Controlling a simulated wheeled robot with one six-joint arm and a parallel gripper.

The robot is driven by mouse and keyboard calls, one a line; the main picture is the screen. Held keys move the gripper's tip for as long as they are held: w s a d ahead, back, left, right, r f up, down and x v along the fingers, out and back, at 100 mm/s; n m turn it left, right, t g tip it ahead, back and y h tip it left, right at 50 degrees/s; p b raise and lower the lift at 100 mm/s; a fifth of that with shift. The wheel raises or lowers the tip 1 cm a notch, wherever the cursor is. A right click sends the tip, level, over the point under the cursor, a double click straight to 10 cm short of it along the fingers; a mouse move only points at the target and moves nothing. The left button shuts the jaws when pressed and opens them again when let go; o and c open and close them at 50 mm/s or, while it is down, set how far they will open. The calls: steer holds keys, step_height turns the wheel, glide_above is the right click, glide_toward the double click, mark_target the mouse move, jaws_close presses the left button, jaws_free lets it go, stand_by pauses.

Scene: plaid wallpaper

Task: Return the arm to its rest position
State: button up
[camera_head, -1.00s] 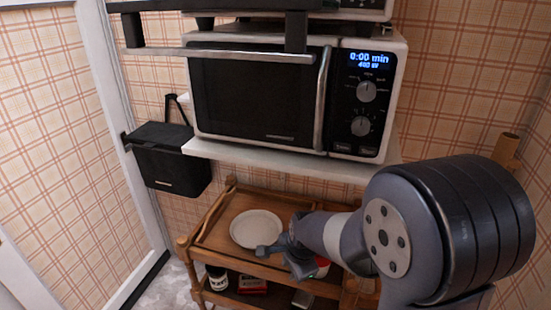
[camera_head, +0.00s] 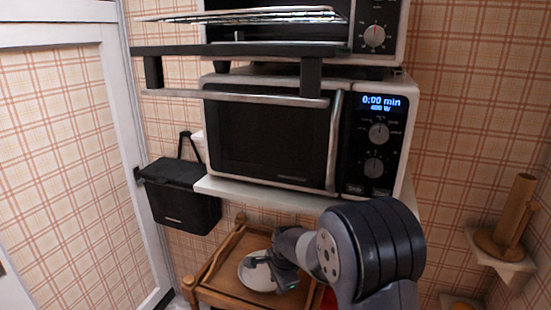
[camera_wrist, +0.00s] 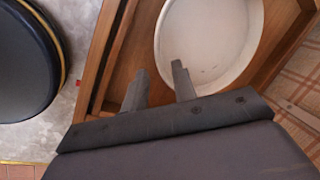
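My arm (camera_head: 365,250) reaches from the lower right over a wooden trolley (camera_head: 222,254). My gripper (camera_head: 262,262) is small and partly unclear in the head view, in front of the white plate (camera_head: 252,277). In the wrist view my gripper (camera_wrist: 160,88) has its two fingers apart with nothing between them, so it is open and empty. The plate (camera_wrist: 208,30) lies on the trolley's wooden top (camera_wrist: 118,52), just beyond the fingertips. I cannot tell the exact height of the fingers above it.
A white microwave (camera_head: 275,140) stands on a shelf (camera_head: 262,195) above the trolley, with an open oven door and rack (camera_head: 250,18) above it. A black box (camera_head: 180,195) hangs at left. A wooden holder (camera_head: 508,220) stands on a small shelf at right.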

steer(key=shift+x, duration=1.35)
